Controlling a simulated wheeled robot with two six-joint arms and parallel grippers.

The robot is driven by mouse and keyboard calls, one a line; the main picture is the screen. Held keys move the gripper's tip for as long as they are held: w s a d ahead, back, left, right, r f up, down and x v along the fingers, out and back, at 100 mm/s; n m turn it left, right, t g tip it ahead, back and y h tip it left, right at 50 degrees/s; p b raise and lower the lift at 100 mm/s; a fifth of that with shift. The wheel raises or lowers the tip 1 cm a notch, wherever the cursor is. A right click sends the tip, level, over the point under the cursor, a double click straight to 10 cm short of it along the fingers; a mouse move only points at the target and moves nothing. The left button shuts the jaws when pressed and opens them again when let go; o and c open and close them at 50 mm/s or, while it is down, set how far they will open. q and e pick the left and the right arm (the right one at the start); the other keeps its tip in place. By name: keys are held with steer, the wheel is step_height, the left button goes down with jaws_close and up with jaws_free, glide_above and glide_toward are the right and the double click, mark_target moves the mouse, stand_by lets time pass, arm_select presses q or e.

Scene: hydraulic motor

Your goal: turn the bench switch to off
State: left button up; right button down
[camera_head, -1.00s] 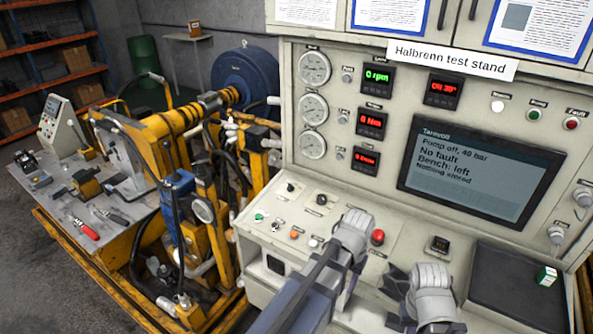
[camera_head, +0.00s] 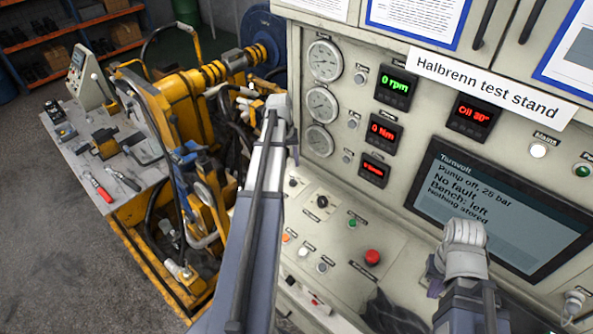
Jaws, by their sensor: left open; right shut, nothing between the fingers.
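Two small black rotary knobs stand on the sloping console: a left knob (camera_head: 292,183) beside my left arm and a right knob (camera_head: 322,201). Their labels are too small to read, so I cannot tell which is the bench switch. The screen (camera_head: 490,215) reads "Pump off, 26 bar", "No fault", "Bench: left". My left gripper (camera_head: 279,108) is open and raised in front of the gauge panel's left edge, above the knobs in the picture and apart from them. My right gripper (camera_head: 463,240) is shut and empty, in front of the screen's lower part.
A red button (camera_head: 372,257), a green button (camera_head: 352,223) and several small buttons share the console. Gauges (camera_head: 325,60) and red and green readouts line the upright panel.

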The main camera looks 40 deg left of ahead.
mark_target(292, 179)
arm_select(q)
steer(key=f+b, duration=0.7)
steer(key=shift+w+d+f+b, duration=0.2)
steer(key=shift+d+f+b, duration=0.15)
steer(key=shift+d+b, duration=0.05)
arm_select(e)
step_height(292, 179, down, 8)
steer(key=shift+s+r, duration=0.1)
arm_select(q)
steer(key=shift+c, duration=0.3)
jaws_close()
